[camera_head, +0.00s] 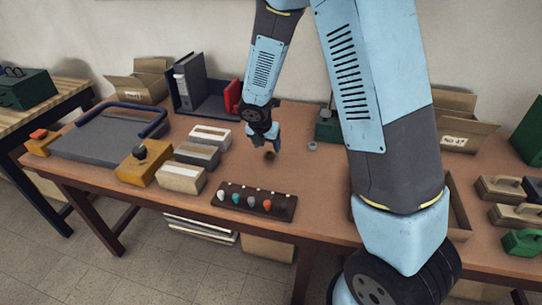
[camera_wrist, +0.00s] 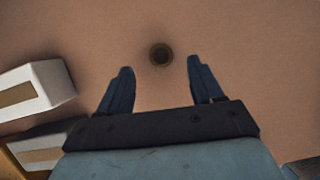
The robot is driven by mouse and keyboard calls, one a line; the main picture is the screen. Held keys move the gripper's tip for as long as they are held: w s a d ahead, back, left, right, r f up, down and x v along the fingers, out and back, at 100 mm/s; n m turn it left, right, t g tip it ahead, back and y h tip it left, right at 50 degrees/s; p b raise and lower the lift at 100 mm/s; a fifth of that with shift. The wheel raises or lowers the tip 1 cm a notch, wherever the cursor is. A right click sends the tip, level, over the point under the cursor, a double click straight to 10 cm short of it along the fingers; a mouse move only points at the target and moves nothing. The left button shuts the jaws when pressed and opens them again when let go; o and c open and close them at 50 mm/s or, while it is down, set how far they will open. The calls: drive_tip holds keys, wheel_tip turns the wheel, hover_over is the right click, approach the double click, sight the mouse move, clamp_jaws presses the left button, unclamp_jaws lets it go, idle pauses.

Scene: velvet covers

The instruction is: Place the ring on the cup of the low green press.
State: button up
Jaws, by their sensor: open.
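A small round brown object with a dark centre, apparently the ring (camera_head: 269,156), lies on the brown table just below my gripper (camera_head: 264,142). In the wrist view the ring (camera_wrist: 161,54) lies just beyond and between the fingertips of my gripper (camera_wrist: 160,75), touching neither. The fingers are apart and empty. A small green device (camera_head: 326,127), perhaps the low green press, stands at the back behind my arm, which partly hides it. Its cup cannot be made out. A small grey round piece (camera_head: 312,146) lies in front of it.
A dark rack (camera_head: 255,203) with several coloured knobs is at the front. Several boxes (camera_head: 181,178) stand left of my gripper and show in the wrist view (camera_wrist: 33,92). A black binder (camera_head: 191,81) stands behind. Another green object (camera_head: 522,243) is at the far right. Table around the ring is clear.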

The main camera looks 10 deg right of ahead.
sight(270, 153)
drive_tip(key=shift+x, duration=2.25)
drive_tip(key=shift+s+f, duration=0.1)
drive_tip(key=shift+s, duration=0.05)
drive_tip(key=shift+c, duration=0.4)
drive_tip(key=c, duration=1.1)
